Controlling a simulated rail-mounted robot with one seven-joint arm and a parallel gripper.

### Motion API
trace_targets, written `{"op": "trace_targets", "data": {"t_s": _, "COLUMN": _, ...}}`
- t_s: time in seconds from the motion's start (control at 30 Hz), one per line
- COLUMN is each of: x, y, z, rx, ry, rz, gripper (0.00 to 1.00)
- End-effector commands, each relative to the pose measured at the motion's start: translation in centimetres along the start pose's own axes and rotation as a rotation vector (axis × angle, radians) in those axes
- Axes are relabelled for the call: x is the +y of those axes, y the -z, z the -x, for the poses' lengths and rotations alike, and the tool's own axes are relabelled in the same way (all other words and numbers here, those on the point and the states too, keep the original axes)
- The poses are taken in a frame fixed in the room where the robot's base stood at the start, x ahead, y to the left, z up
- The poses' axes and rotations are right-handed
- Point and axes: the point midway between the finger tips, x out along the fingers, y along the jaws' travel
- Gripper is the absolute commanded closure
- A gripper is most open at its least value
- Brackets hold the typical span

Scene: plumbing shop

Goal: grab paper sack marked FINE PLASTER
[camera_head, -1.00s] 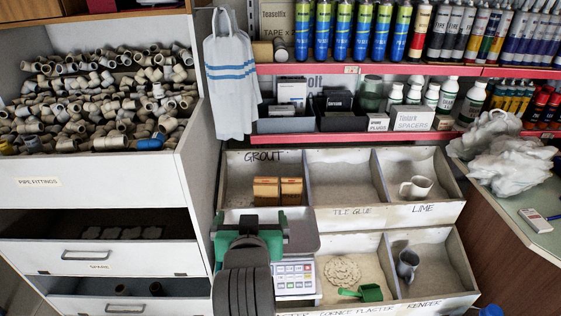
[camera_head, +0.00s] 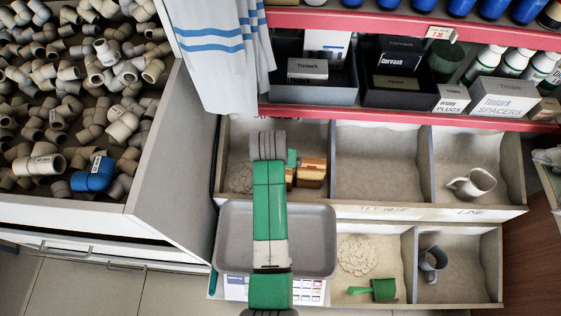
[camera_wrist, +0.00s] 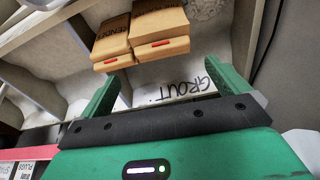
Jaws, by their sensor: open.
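Two brown paper packs stand side by side in the GROUT bin. In the wrist view, the left pack (camera_wrist: 112,42) and the right pack (camera_wrist: 159,32) each have dark lettering on top and a red mark on the side facing me. In the head view, the packs (camera_head: 308,173) are partly hidden by my arm. My gripper (camera_wrist: 168,76) is open and empty, its green fingers short of the packs. In the head view, only a bit of green (camera_head: 292,158) shows beside the packs.
The GROUT bin (camera_head: 240,145) has dividers and a front wall. A red-edged shelf (camera_head: 400,120) with boxes overhangs the bins. A grey scale tray (camera_head: 318,240) lies under my arm. A mug (camera_head: 475,183), metal jug (camera_head: 432,262) and green scoop (camera_head: 375,290) sit in other bins.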

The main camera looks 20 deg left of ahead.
Motion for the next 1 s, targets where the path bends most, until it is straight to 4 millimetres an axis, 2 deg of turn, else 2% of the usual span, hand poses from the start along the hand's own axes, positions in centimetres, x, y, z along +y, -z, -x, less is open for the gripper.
{"op": "trace_targets", "data": {"t_s": 0.13, "x": 0.0, "y": -0.1, "z": -2.1, "rx": 0.001, "ry": 0.0, "rz": 0.0, "gripper": 0.0}}
{"op": "trace_targets", "data": {"t_s": 0.27, "x": -0.1, "y": 0.1, "z": -2.6, "rx": 0.004, "ry": 0.001, "rz": 0.0, "gripper": 0.0}}
{"op": "trace_targets", "data": {"t_s": 0.4, "x": -0.3, "y": -0.4, "z": -5.4, "rx": 0.003, "ry": 0.0, "rz": 0.001, "gripper": 0.0}}
{"op": "trace_targets", "data": {"t_s": 0.53, "x": -0.3, "y": -0.3, "z": -7.2, "rx": 0.004, "ry": -0.001, "rz": 0.001, "gripper": 0.0}}
{"op": "trace_targets", "data": {"t_s": 0.83, "x": -0.3, "y": -0.1, "z": -7.5, "rx": 0.004, "ry": 0.001, "rz": 0.0, "gripper": 0.0}}
{"op": "trace_targets", "data": {"t_s": 1.0, "x": -0.3, "y": -0.1, "z": -7.5, "rx": 0.005, "ry": 0.001, "rz": 0.0, "gripper": 0.33}}
